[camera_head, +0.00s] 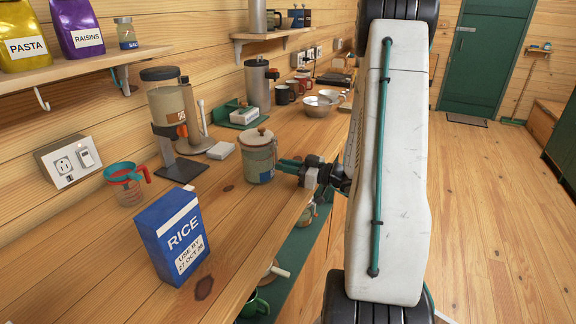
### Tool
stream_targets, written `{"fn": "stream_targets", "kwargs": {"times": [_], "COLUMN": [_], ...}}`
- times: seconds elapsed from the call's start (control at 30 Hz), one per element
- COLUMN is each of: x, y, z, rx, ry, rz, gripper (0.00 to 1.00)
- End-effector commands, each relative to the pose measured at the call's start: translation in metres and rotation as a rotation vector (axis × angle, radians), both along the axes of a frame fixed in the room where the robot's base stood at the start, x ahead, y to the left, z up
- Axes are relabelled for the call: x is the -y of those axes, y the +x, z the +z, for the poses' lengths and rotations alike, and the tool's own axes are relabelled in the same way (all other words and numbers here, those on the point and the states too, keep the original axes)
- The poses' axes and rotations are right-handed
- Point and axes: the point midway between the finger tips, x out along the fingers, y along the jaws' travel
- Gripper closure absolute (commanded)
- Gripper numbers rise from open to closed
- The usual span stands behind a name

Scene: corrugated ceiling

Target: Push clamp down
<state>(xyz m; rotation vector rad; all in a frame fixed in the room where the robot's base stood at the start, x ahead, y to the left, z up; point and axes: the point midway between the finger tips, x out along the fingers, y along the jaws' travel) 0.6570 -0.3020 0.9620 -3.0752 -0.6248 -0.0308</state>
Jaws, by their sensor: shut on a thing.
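A squat jar (259,163) with a tan lid and a round knob stands upright on the wooden counter, at the middle of the view. My gripper (284,164) reaches in from the right, with its teal fingers at the jar's right side, just below the lid. The fingers are shut on a small part there, which looks like the jar's clamp. The fingers cover the clamp, so I cannot tell its angle. The lid sits on the jar.
A blue rice box (172,238) and a measuring cup (126,186) stand front left on the counter (235,215). A tall dispenser (172,115) stands behind the jar. Mugs (283,94) and bowls (318,106) are farther back. Bare counter lies in front of the jar.

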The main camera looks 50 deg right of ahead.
Motion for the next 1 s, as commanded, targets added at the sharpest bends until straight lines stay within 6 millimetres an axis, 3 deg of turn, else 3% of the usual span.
{"fn": "stream_targets", "kwargs": {"times": [0.47, 0.5, 0.57, 0.6, 0.87, 1.0], "x": [-0.001, -0.001, -0.001, -0.001, 0.000, 0.006], "y": [0.001, 0.001, 0.001, 0.001, 0.000, -0.012], "z": [0.000, 0.000, 0.000, 0.000, 0.000, -0.001], "rx": [0.016, 0.016, 0.015, 0.015, 0.014, 0.013], "ry": [0.007, 0.007, 0.006, 0.006, 0.007, 0.007], "rz": [0.002, 0.002, 0.002, 0.002, 0.001, -0.003], "gripper": [1.00, 0.81, 0.65, 0.62, 0.62, 0.62]}}
